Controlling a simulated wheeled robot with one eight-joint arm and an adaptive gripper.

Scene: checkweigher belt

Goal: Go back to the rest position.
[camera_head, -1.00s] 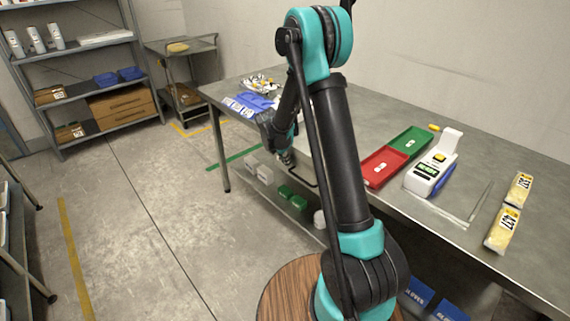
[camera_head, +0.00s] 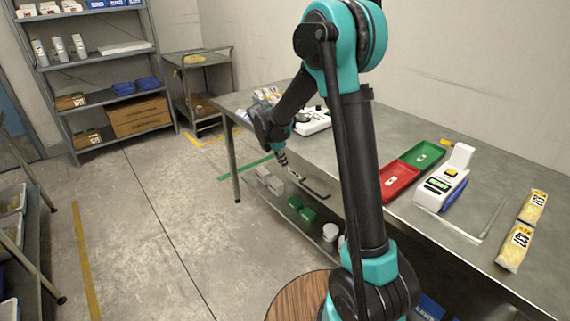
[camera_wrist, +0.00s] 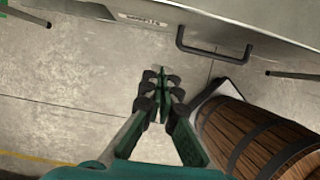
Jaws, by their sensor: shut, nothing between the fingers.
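My gripper (camera_wrist: 160,88) is shut and empty in the wrist view, its fingertips together above the concrete floor. In the head view my gripper (camera_head: 284,160) hangs below the bent forearm, at the front edge of the steel table (camera_head: 400,115). Its fingertips are too small there to make out. The table's black handle (camera_wrist: 215,50) is up and to the right of the fingers in the wrist view, apart from them.
The table holds a red tray (camera_head: 398,182), a green tray (camera_head: 424,153), a white device (camera_head: 438,190) and yellow-labelled packs (camera_head: 517,245). A lower shelf holds green boxes (camera_head: 301,208). Shelves (camera_head: 110,98) and a cart (camera_head: 205,78) stand behind. The floor at left (camera_head: 150,220) is open.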

